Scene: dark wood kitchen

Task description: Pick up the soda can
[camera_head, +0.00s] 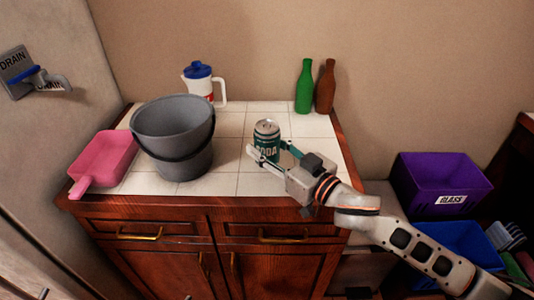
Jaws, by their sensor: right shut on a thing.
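The soda can (266,131) is green with a silver top and the word SODA on its side. It stands upright on the white tiled counter (228,184), right of the bucket. My right gripper (268,155) reaches in from the lower right and is shut on the can, one finger on each side of its lower part. The can's base is partly hidden by the gripper, so I cannot tell whether it touches the tiles. My left gripper is not in view.
A grey bucket (172,124) and a pink dustpan (103,160) stand left of the can. A white jug with a blue lid (199,82), a green bottle (304,88) and a brown bottle (325,88) are at the back. Purple (440,181) and blue (459,249) bins are at right.

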